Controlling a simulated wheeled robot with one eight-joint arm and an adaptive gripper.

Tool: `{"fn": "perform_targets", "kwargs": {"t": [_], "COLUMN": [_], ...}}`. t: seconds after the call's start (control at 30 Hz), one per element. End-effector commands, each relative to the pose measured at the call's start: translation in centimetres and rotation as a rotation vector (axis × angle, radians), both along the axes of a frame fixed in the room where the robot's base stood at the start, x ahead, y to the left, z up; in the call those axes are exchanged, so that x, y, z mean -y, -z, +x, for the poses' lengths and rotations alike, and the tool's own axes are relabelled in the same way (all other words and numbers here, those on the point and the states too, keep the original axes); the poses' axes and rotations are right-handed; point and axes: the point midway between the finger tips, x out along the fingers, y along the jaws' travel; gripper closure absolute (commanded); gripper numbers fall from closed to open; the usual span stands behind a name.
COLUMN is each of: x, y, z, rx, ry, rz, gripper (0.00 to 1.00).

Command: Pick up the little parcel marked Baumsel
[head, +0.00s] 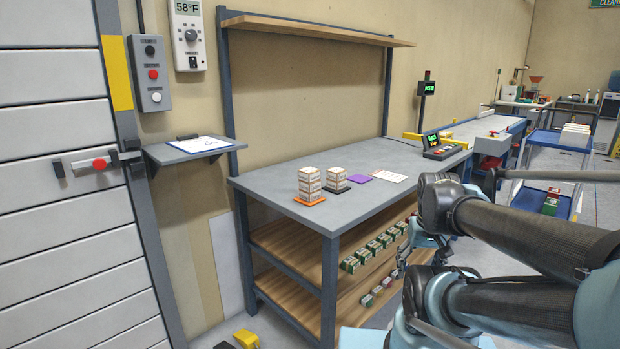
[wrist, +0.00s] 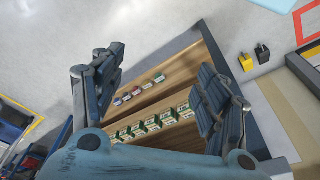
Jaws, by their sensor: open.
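Several little green and white parcels (head: 376,244) stand in a row on the middle shelf under the grey table. They also show in the wrist view (wrist: 153,125). A few small parcels (head: 377,291) with red, grey and green sides stand on the lowest shelf, and in the wrist view (wrist: 140,91). I cannot read the name Baumsel on any of them. My gripper (wrist: 158,65) is open and empty, its fingers either side of the shelves in the wrist view. In the head view it is by the shelves' right side, partly hidden by my arm.
The grey table (head: 265,190) carries two stacks of small white-and-brown parcels (head: 310,183) on mats, a purple mat (head: 358,175) and a paper sheet (head: 385,176). The tabletop overhangs the shelves. Yellow and black objects (head: 246,339) are on the floor.

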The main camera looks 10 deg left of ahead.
Motion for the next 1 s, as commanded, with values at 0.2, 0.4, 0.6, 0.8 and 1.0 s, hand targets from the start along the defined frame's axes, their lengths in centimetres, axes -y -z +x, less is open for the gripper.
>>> {"fn": "perform_targets", "kwargs": {"t": [0.2,0.4,0.6,0.8,1.0], "x": [0.0,0.0,-0.7,-2.8,-5.8], "y": [0.0,-0.2,-3.4,-9.5,-15.1], "z": [0.0,-0.2,1.0,5.3,9.9], "rx": [0.0,0.003,0.001,-0.024,-0.048], "ry": [0.0,-0.001,-0.052,-0.168,-0.288], "rz": [0.0,0.0,-0.003,-0.01,-0.019], "gripper": [0.32,0.28,0.28,0.28,0.28]}}
